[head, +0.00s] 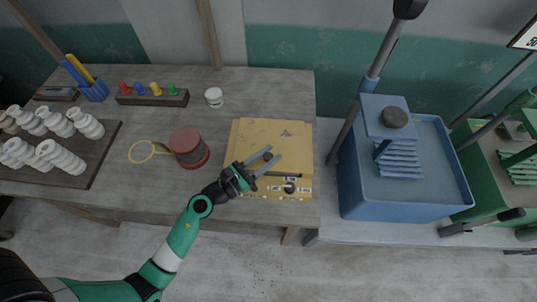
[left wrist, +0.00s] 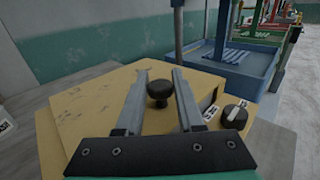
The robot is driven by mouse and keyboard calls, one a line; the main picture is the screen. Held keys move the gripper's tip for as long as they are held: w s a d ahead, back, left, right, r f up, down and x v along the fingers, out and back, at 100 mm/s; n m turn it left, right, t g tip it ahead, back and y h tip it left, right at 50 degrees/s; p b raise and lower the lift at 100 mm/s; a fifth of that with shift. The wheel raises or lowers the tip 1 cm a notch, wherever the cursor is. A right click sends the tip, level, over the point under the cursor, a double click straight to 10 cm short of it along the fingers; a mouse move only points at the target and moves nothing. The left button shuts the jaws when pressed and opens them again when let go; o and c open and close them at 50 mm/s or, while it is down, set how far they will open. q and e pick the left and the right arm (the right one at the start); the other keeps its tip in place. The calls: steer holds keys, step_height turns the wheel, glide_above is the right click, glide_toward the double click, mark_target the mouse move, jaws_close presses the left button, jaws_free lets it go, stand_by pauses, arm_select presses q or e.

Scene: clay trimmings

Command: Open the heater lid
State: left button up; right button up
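The heater (head: 245,140) is a low yellow box with a flat, worn lid at the right end of the wooden table. The lid (left wrist: 90,100) looks shut in the left wrist view. A round black knob (left wrist: 159,92) stands up from it. My left gripper (head: 273,156) is open over the lid; it also shows in the left wrist view (left wrist: 159,76). Its two fingers lie on either side of the knob, with gaps between. A black dial (head: 290,187) is on the heater's front; it also shows in the left wrist view (left wrist: 236,113). My right gripper is not in view.
A dark red cylinder (head: 187,147) and a yellow ring (head: 143,152) lie left of the heater. A small white cup (head: 214,97) stands behind. A rack of white pieces (head: 104,150) is at far left.

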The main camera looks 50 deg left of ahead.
arm_select(q)
jaws_close()
stand_by(1.0)
